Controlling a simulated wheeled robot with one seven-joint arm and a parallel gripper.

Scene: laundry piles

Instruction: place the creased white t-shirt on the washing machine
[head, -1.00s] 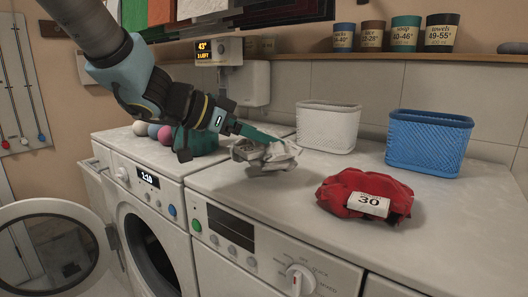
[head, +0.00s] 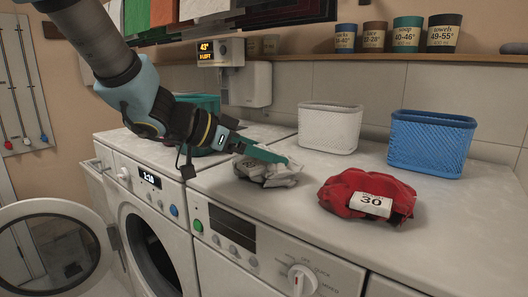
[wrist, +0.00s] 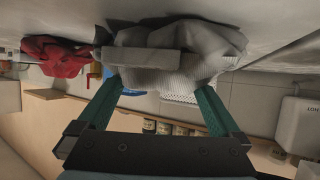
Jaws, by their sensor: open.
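The creased white t-shirt (head: 268,174) is a crumpled greyish-white bundle with a pale tag, lying on the top of the right-hand white machine (head: 225,188). My gripper (head: 262,153) is open just over and around the bundle. In the wrist view, which is upside down, the t-shirt (wrist: 180,55) lies across and beyond the tips of my spread teal fingers (wrist: 160,88). Whether a finger still touches the cloth I cannot tell. The left-hand white machine (head: 150,200) has a lit display and an open round door.
A red bundle (head: 345,187) tagged 30 lies to the right of the t-shirt. A white basket (head: 330,128) and a blue basket (head: 430,143) stand behind. A dispenser (head: 250,84) is on the wall.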

